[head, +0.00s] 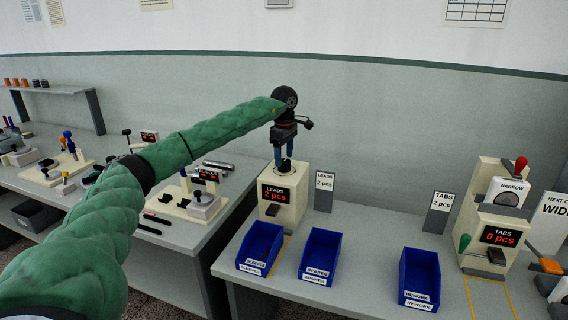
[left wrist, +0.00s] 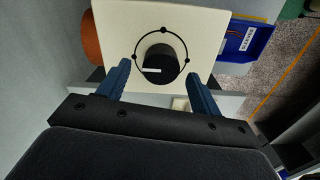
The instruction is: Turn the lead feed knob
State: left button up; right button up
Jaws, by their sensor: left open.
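The lead feeder (head: 283,208) is a cream box with a red display reading "LEADS 2 pcs", near the left end of the right-hand bench. Its dark round knob (head: 285,166) is on top, partly hidden by my fingers. In the left wrist view the knob (left wrist: 161,62) stands inside a thin black ring with dots on the cream top, with a white mark on it. My left gripper (head: 284,158) points down over the feeder, its blue fingers open. In the left wrist view the gripper (left wrist: 161,85) has one finger on each side of the knob, apart from it. My right gripper is not in view.
Blue bins (head: 318,256) stand along the bench front. A "LEADS 2 pcs" sign (head: 324,191) stands right beside the feeder. A tabs feeder (head: 496,225) reading "0 pcs" stands at the right. The bench between the two signs is clear.

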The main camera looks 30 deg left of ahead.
aim_at(284, 160)
pick_arm(q)
notch_tip(284, 160, up, 4)
jog(key=shift+f+b, duration=0.15)
jog(key=shift+b, duration=0.2)
jog(key=shift+r, duration=0.6)
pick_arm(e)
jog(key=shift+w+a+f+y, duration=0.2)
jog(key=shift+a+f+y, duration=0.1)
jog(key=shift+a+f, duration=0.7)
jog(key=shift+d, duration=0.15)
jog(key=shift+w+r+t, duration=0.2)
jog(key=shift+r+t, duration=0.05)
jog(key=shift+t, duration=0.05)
